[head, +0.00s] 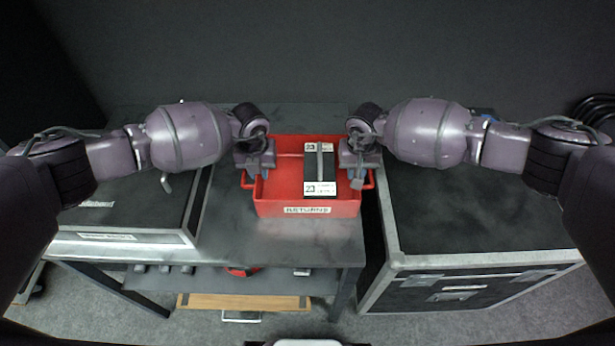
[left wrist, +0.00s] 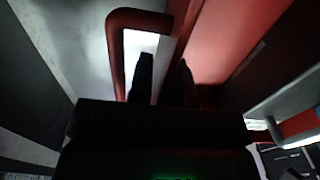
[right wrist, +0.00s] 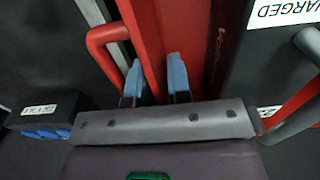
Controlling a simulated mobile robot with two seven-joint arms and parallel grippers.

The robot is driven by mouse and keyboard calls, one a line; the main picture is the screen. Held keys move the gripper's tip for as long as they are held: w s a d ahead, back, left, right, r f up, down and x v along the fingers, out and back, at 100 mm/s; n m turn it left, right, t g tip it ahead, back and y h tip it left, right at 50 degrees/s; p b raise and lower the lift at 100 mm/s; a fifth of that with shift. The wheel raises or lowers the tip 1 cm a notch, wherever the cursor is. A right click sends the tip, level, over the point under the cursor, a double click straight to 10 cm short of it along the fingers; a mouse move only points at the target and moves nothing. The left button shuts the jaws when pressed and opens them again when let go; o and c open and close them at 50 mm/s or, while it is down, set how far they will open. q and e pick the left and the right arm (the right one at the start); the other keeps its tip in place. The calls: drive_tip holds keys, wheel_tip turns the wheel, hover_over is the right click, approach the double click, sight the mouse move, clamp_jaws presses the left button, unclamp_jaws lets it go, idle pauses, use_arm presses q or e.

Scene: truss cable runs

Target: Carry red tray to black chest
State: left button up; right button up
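The red tray (head: 305,208), with a label on its front reading RETURNS, rests on the grey table. A black box (head: 320,168) with white labels marked 23 lies in it. My left gripper (head: 257,172) is at the tray's left side; in the left wrist view its fingers (left wrist: 163,82) stand either side of the red wall, one inside the handle loop. My right gripper (head: 358,172) is at the right side; its fingers (right wrist: 155,80) close around the tray wall beside the handle. The black chest (head: 475,215), with silver edges and latches, stands right of the table.
A black-topped case (head: 130,215) with silver edging lies left of the tray. The table (head: 285,245) has a lower shelf with small items and a wooden-looking board (head: 245,301) below. The chest's top is mostly clear. Coiled black cable (head: 597,108) is at the far right.

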use_arm(q)
drive_tip(key=shift+f, duration=0.5)
use_arm(e)
drive_tip(key=shift+f, duration=0.55)
use_arm(q)
drive_tip(key=shift+c, duration=0.3)
use_arm(e)
drive_tip(key=shift+c, duration=0.3)
use_arm(q)
clamp_jaws()
use_arm(e)
clamp_jaws()
drive_tip(key=shift+r, duration=0.1)
